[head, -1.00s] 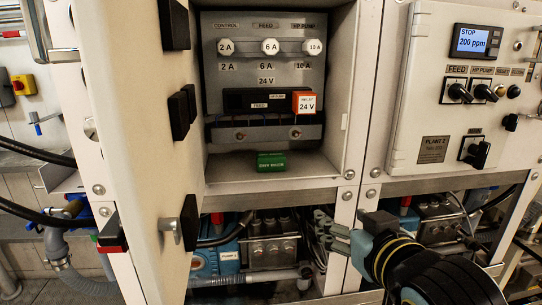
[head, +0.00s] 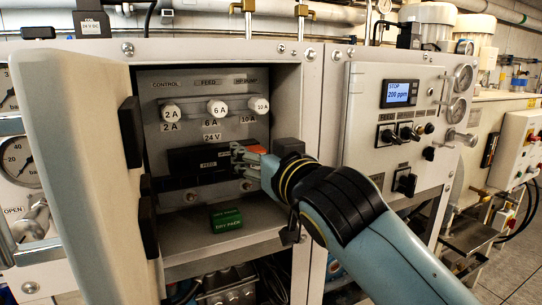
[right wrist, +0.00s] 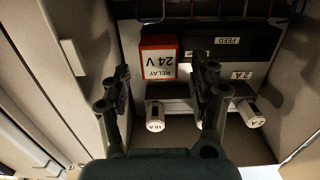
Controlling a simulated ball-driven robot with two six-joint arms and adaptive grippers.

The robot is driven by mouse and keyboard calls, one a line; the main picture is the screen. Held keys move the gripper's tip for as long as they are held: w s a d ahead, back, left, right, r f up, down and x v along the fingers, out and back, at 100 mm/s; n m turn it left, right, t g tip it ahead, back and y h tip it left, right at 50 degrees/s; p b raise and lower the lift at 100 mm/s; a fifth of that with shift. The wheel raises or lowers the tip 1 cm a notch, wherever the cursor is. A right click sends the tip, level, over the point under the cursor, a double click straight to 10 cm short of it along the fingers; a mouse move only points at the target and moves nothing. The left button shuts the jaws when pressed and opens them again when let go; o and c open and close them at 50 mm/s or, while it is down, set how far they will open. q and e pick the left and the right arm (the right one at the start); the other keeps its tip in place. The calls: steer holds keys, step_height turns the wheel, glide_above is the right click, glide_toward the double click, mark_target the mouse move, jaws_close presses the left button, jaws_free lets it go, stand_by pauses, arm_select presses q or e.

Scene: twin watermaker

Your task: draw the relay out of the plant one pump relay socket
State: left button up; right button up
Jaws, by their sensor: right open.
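The relay is an orange block (head: 257,149) at the right end of the black relay base (head: 195,160) in the open cabinet. In the head view my right gripper covers much of it. In the right wrist view the relay (right wrist: 158,58) shows upside down, with a white label reading RELAY 24 V, seated beside the black block marked FEED (right wrist: 226,42). My right gripper (head: 237,157) is open in front of it. In the right wrist view its two fingers (right wrist: 162,68) stand on either side of the relay, with a gap to each side. My left gripper is not in view.
White fuse holders (head: 217,110) sit in a row by the relay base. A green package (head: 226,219) lies on the cabinet floor. The open cabinet door (head: 85,170) stands at the left. The plant control panel (head: 392,130) is at the right.

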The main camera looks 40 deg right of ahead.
steer(key=shift+x, duration=1.25)
jaws_close()
steer(key=v, duration=0.6)
steer(key=shift+f+p, duration=0.2)
steer(key=shift+p, duration=0.2)
